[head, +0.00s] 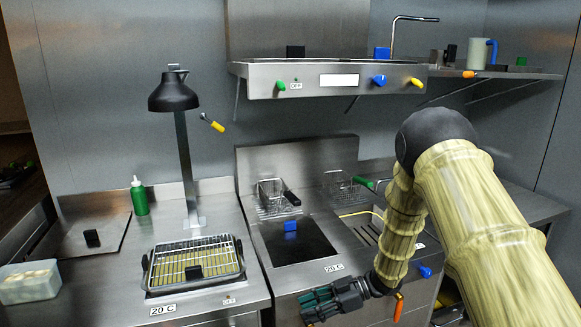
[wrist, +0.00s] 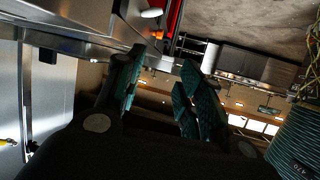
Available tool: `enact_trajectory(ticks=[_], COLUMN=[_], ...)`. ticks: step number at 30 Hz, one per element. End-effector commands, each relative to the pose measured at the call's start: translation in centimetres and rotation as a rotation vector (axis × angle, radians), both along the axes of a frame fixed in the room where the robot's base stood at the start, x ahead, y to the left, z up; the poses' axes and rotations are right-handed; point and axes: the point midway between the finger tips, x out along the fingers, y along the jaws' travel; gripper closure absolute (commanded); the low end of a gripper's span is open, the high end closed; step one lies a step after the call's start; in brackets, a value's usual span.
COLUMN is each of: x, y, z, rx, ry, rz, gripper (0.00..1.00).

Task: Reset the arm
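My arm (head: 481,217) comes in from the right of the head view and bends down at a black joint. My gripper (head: 308,305) is low in front of the counter's front edge, pointing left. In the wrist view its teal-padded fingers stand apart with nothing between them, so my gripper (wrist: 158,72) is open and empty. The arm hides part of the right-hand counter.
Fry baskets (head: 272,201) stand at the back. A heat lamp (head: 173,94), green bottle (head: 139,196) and clear container (head: 28,283) are left. A shelf (head: 330,70) hangs above.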

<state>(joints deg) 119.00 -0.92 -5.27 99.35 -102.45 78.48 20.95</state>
Motion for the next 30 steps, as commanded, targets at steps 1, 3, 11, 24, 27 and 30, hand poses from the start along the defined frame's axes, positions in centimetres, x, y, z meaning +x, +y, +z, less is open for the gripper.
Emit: enact_trajectory(ticks=[1,3,11,24,27,30], x=[-0.2,-0.4,-2.1,-12.6,-16.8,-21.6], y=[0.1,0.3,-0.1,-6.7,-8.7,-10.9], z=[-0.6,-1.7,-7.7,-20.8,-23.1,-25.0], rx=[0.003,0.004,-0.03,-0.334,-0.438,-0.553], ry=[0.012,0.025,0.123,0.423,0.507,0.596], rz=[-0.031,-0.085,-0.39,-0.966,-1.075,-1.178], gripper=[0.63,0.63,0.63,0.63,0.63,0.63])
